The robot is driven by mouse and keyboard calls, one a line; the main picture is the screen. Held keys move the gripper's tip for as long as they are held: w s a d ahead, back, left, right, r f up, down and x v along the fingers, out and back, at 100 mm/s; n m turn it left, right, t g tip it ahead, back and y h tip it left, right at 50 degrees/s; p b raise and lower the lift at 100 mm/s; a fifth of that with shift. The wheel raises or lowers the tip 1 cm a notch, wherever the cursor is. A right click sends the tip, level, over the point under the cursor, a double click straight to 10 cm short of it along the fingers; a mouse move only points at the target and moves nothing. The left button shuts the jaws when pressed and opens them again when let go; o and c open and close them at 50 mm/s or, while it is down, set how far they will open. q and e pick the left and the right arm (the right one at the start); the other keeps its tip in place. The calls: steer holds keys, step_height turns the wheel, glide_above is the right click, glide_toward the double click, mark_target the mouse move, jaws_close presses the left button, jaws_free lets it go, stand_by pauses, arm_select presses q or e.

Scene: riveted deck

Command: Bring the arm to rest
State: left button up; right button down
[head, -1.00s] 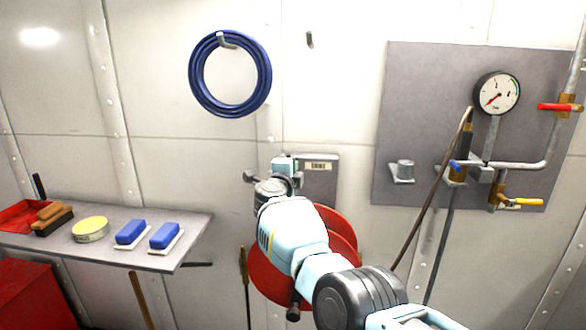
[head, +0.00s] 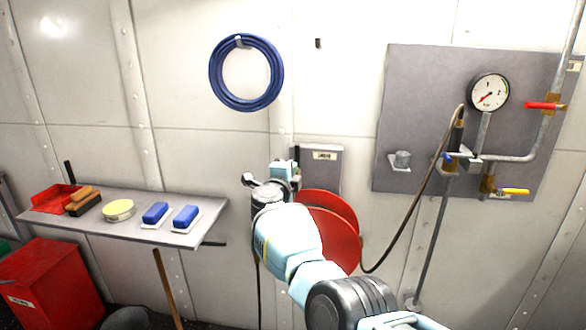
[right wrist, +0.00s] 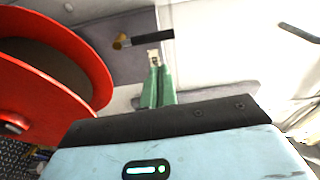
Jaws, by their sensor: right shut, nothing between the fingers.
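My left gripper is in neither view.
A red hose reel (head: 337,225) stands close behind my right forearm; it is large in the right wrist view (right wrist: 85,55). A shelf (head: 130,221) with blue brushes is left; a gauge panel (head: 415,95) is right.

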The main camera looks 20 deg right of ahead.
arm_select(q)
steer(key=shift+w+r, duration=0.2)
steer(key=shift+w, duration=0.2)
arm_select(e)
steer(key=shift+f, duration=0.1)
